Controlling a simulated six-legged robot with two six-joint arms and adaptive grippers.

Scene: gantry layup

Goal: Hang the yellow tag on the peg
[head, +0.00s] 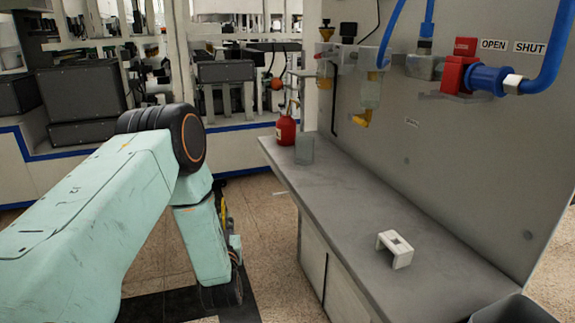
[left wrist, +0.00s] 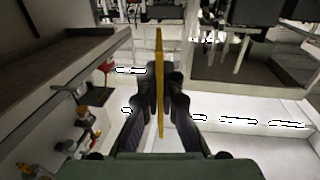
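The yellow tag (left wrist: 159,50) shows edge-on in the left wrist view, as a thin upright strip. My left gripper (left wrist: 163,85) is shut on it, with one finger on each side. In the head view my left arm reaches down in front of the bench's left edge, and its links hide most of the gripper. A small yellow sliver of the tag (head: 223,211) shows beside the arm there. I cannot pick out the peg for sure in either view. My right gripper is in neither view.
A grey bench (head: 345,200) runs along a grey panel (head: 455,160) with pipes and a red valve (head: 458,75). On it are a white bracket (head: 395,247), a grey block (head: 304,148) and a red bottle (head: 286,130). A dark bin (head: 512,309) is at lower right. Floor is clear left of the bench.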

